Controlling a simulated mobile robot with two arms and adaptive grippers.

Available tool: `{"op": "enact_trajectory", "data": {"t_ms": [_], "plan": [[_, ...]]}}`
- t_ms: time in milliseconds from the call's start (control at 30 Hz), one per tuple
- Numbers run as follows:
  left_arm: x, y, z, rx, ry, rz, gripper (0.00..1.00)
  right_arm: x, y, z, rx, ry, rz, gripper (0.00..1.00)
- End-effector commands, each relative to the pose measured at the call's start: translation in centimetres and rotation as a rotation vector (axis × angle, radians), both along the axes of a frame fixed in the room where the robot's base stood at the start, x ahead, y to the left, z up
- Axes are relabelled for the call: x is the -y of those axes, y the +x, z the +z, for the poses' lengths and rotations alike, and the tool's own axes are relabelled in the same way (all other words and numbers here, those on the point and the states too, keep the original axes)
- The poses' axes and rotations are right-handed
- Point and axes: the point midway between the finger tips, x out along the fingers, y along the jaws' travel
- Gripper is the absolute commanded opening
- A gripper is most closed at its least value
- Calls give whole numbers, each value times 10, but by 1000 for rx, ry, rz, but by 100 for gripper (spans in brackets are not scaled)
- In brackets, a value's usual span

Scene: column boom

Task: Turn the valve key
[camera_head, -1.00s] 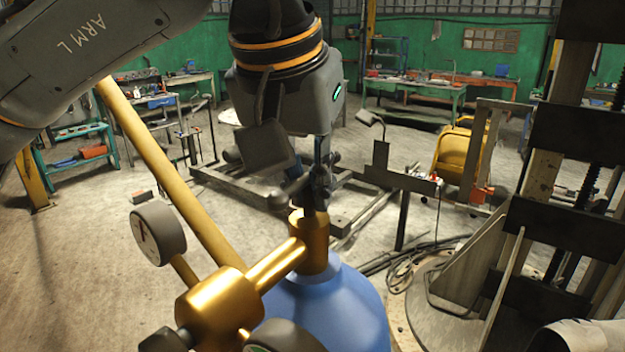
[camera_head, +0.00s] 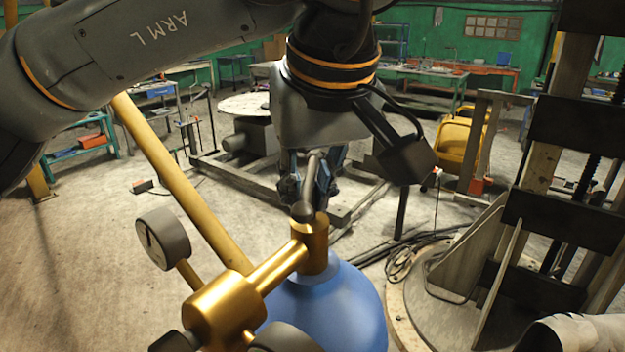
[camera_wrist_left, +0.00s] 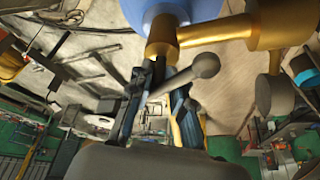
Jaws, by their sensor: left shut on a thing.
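The valve key is a dark grey bar with a ball end (camera_head: 303,210), standing over the brass valve (camera_head: 313,242) on the blue gas cylinder (camera_head: 345,305). My left gripper (camera_head: 310,195) comes down from above and is shut on the key's bar. In the left wrist view the key (camera_wrist_left: 203,68) runs between the two fingers of my left gripper (camera_wrist_left: 160,105), its ball end sticking out towards the upper right. The brass valve (camera_wrist_left: 162,42) and blue cylinder (camera_wrist_left: 160,12) lie just beyond. The fingers hide part of the bar.
A brass regulator (camera_head: 222,305) with a round gauge (camera_head: 163,238) juts out left of the valve. A yellow pole (camera_head: 170,175) slants behind it. A yellow chair (camera_head: 463,145) and coiled cables (camera_head: 405,268) are to the right. Open floor (camera_head: 90,270) lies left.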

Motion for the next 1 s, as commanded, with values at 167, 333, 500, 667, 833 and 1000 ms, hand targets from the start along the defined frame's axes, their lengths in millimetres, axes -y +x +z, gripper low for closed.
{"op": "enact_trajectory", "data": {"t_ms": [167, 333, 500, 667, 833, 1000], "plan": [[-2, 1, -2, -3, 6, 33, 0, 0, 0, 1, 0, 0, 0, 0], [-2, 1, -2, -3, 6, 39, 0, 0, 0, 1, 0, 0, 0, 0], [-2, 0, -3, -4, 6, 37, 0, 0, 0, 1, 0, 0, 0, 0], [-2, 0, -2, -4, 6, 35, 42, 1, 0, 1, 0, -1, 0, 0], [-1, 0, -2, -2, 3, 32, 69, 1, 0, 1, 0, -1, 0, 0], [0, 0, -1, -2, 2, 30, 69, 1, 0, 1, 0, -1, 0, 0]]}}
